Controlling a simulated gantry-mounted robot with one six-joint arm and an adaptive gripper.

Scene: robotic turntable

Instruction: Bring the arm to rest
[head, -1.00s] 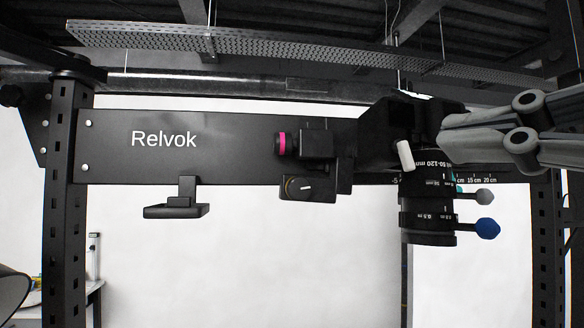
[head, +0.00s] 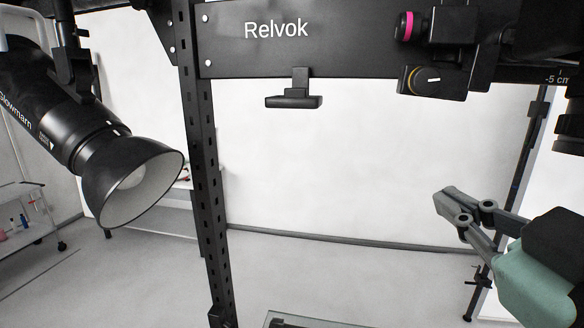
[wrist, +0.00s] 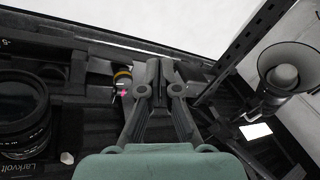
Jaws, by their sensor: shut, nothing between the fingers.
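My gripper (head: 441,202) is at the lower right of the head view, grey-fingered with a green body. Its fingers are shut with nothing between them, and they point left in front of the white backdrop. The wrist view shows the two closed fingers (wrist: 158,72) side by side in the middle. In the head view the gripper hangs below the black Relvok beam (head: 345,50) and touches nothing that I can see.
A studio lamp (head: 130,175) hangs at the left, beside a black perforated post (head: 196,150). A device with a pink ring (head: 405,27) is on the beam. A camera lens (wrist: 25,115) is at the left of the wrist view. The backdrop's middle is clear.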

